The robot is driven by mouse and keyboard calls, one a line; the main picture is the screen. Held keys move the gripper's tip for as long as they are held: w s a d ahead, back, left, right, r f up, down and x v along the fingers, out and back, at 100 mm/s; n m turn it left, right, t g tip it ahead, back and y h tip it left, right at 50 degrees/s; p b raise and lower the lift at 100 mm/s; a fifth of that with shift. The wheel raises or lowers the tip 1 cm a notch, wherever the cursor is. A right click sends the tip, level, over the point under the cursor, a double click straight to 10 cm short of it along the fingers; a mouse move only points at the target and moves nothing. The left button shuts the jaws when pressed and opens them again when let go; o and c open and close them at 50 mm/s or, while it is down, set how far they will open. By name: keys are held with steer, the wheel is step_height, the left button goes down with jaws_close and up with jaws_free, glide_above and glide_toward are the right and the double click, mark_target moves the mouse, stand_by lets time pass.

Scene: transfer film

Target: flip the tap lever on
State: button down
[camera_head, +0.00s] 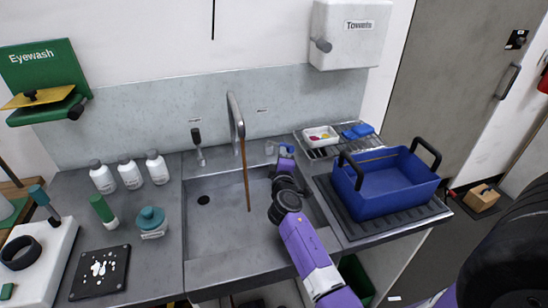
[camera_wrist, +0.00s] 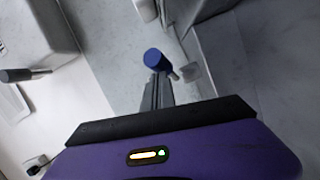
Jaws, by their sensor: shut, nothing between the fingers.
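The curved metal tap (camera_head: 235,115) rises at the back of the sink (camera_head: 215,240). A thin brown streak (camera_head: 246,180) runs from its spout down to the basin. A black-handled lever (camera_head: 197,140) stands left of the spout. A small bluish lever (camera_head: 270,148) stands right of it, partly hidden by my arm. In the wrist view a blue-capped lever (camera_wrist: 154,58) is just beyond the tips of my gripper (camera_wrist: 157,88). The fingers are shut and empty; I cannot tell whether they touch it. In the head view my gripper (camera_head: 285,151) is right of the spout.
A blue crate (camera_head: 390,190) with black handles stands right of the sink, before a wire rack (camera_head: 318,152) with a white tray. White bottles (camera_head: 129,173) and a teal-lidded jar (camera_head: 151,222) stand left. A towel dispenser (camera_head: 345,40) hangs above; an eyewash unit (camera_head: 40,75) is at left.

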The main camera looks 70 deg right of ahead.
mark_target(292, 149)
steer(key=s+d, duration=0.2)
steer(key=d, duration=0.1)
steer(key=shift+d, duration=0.15)
steer(key=shift+s+d+r, duration=0.1)
steer(key=shift+s+d, duration=0.15)
steer(key=shift+d, duration=0.35)
steer(key=shift+s+d+r, duration=0.1)
steer(key=shift+s+d, duration=0.1)
steer(key=shift+d, duration=0.35)
steer(key=shift+s+d+r, duration=0.1)
steer(key=shift+s+d, duration=0.15)
steer(key=shift+d, duration=0.35)
steer(key=shift+s+d, duration=0.1)
steer(key=shift+d+f, duration=0.1)
steer(key=w+b+v, duration=0.1)
steer(key=v, duration=0.7)
steer(key=shift+a+f, duration=0.25)
steer(key=shift+a, duration=0.2)
steer(key=shift+a+t, duration=0.1)
steer(key=shift+t, duration=0.3)
